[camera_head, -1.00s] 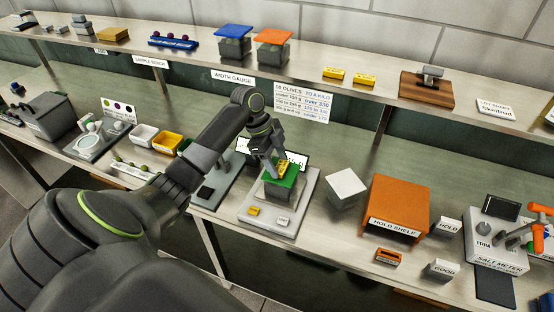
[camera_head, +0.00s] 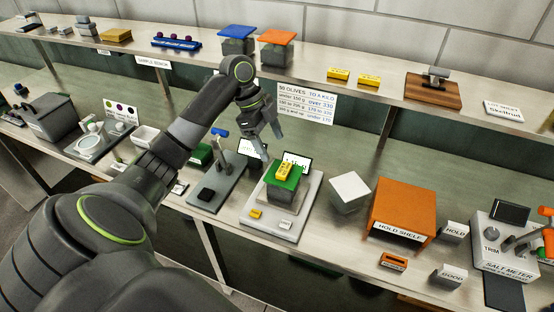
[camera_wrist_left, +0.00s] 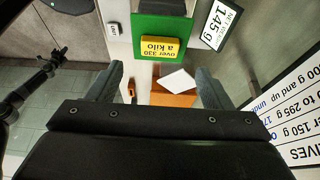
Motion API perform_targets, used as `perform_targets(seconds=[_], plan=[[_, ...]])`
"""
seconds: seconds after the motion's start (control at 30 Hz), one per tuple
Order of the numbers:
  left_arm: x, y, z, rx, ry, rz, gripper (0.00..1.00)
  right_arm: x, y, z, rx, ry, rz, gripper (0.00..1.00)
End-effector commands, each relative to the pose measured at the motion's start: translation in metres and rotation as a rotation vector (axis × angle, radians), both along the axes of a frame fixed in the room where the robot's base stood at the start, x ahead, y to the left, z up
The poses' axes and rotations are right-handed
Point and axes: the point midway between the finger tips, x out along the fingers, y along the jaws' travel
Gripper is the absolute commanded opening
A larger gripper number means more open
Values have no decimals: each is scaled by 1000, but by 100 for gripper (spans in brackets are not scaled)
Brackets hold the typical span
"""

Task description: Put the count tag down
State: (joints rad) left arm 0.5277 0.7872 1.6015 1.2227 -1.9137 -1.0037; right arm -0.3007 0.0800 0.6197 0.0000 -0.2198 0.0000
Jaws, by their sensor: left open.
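The count tag is a small yellow block (camera_head: 284,172). It lies on the green lid (camera_head: 271,178) of a box standing on the grey scale (camera_head: 252,219). In the left wrist view the tag (camera_wrist_left: 160,48) reads "over 330 a kilo" and the green lid (camera_wrist_left: 145,28) shows around it. My left gripper (camera_head: 270,150) is open and empty, above and to the left of the tag, apart from it. In the wrist view its fingers (camera_wrist_left: 158,82) stand wide apart with nothing between them. A dark arm-like shape shows at the wrist view's left; its jaw state is unclear.
A white block (camera_head: 349,190) and the orange hold shelf (camera_head: 404,208) stand to the right. The scale's display (camera_wrist_left: 222,22) reads 145 g. The upper shelf (camera_head: 310,80) runs behind.

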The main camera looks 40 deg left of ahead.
Motion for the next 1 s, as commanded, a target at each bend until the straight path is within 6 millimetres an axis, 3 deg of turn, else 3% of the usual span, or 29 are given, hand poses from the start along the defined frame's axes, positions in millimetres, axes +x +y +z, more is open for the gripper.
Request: perform_targets(seconds=[0.2,0.33,1.0], plan=[[-3,14,31,1,-1,2,73,0,0,-13,0,-1,0,0],[-4,17,41,0,-1,0,73,0,0,-14,0,-1,0,0],[-4,17,43,0,1,1,73,2,0,-14,0,-2,0,0]])
